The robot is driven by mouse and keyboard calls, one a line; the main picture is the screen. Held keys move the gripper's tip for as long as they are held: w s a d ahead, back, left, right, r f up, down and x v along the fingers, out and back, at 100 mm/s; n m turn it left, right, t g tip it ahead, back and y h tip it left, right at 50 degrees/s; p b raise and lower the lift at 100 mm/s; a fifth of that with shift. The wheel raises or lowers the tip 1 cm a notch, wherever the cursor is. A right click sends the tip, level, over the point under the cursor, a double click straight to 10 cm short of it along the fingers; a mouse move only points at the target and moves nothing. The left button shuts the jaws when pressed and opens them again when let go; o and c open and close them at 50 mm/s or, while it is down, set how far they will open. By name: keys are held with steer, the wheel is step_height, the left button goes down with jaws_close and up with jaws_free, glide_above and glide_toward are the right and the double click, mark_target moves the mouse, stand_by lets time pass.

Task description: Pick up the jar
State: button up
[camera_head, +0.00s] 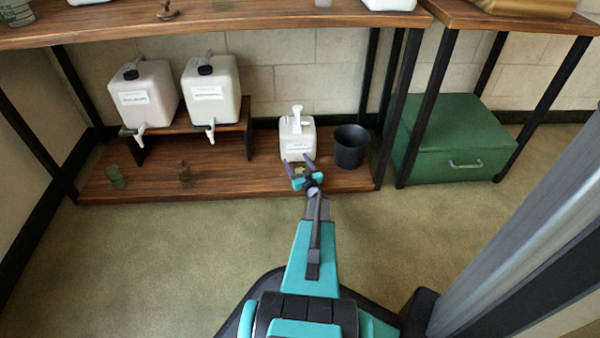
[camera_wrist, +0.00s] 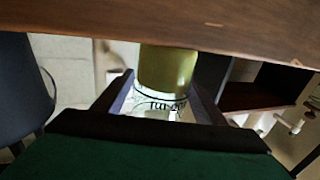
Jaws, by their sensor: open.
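The jar (camera_wrist: 167,70) shows in the wrist view as a yellow-green body with a pale, dark-lettered band at its lower edge in the picture. It lies between the two fingers of my gripper (camera_wrist: 165,95), which is open. Whether the fingers touch it is unclear. In the head view my gripper (camera_head: 301,167) is at the front of the lower wooden shelf, in front of a white pump container (camera_head: 297,140). Only a small yellowish patch of the jar (camera_head: 299,170) shows there, mostly hidden by the gripper.
A black bucket (camera_head: 350,146) stands right of the pump container. Two white jugs with taps (camera_head: 145,95) sit on a raised wooden stand at left. The upper shelf (camera_head: 200,28) hangs above.

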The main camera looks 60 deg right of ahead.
steer(key=c, duration=1.6)
steer(key=shift+r, duration=0.1)
steer(key=shift+r+p, duration=0.45)
steer(key=shift+r, duration=0.15)
step_height(320, 180, up, 3)
steer(key=shift+f+p, duration=0.1)
steer(key=shift+p, duration=0.8)
steer(key=s+a+p, duration=0.1)
steer(key=s, duration=0.4)
steer(key=s+a+p, duration=0.1)
steer(key=s+p, duration=0.1)
steer(key=s, duration=0.3)
steer(key=s+a+r+p, duration=0.1)
steer(key=s+p, duration=0.1)
steer(key=s, duration=0.3)
steer(key=shift+s+a, duration=0.15)
steer(key=shift+s, duration=0.2)
